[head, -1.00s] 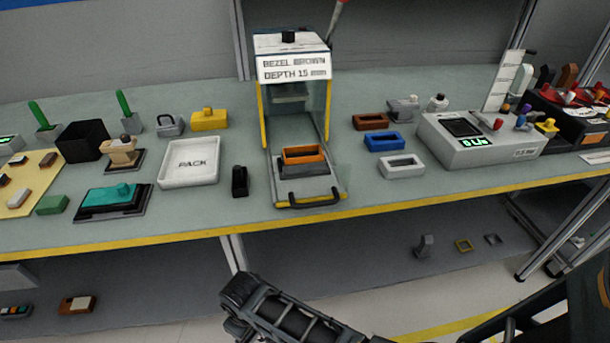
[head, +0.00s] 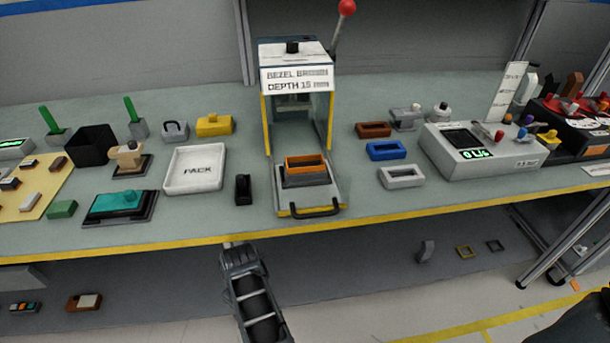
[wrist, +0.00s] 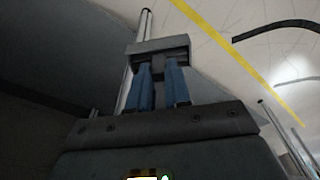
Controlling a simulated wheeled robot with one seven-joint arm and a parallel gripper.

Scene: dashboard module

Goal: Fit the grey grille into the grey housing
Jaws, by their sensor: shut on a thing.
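In the wrist view, my gripper (wrist: 160,92) has its blue fingers close together on a grey piece (wrist: 158,46) across their tips; I take it for the grey grille, though its face does not show. In the head view, my gripper (head: 238,250) is low, in front of the bench's yellow edge, and its held piece cannot be made out. A dark grey block (head: 306,180), perhaps the grey housing, sits on the sled of the press (head: 294,52). An orange-brown frame (head: 306,163) rests on top of it. My gripper is apart from it, lower and to the left.
A small black holder (head: 243,188) and the white PACK tray (head: 194,180) stand left of the sled. Brown, blue (head: 386,150) and light grey (head: 401,176) frames lie to the right, before a meter box (head: 480,148). A lower shelf (head: 350,262) runs beneath the bench.

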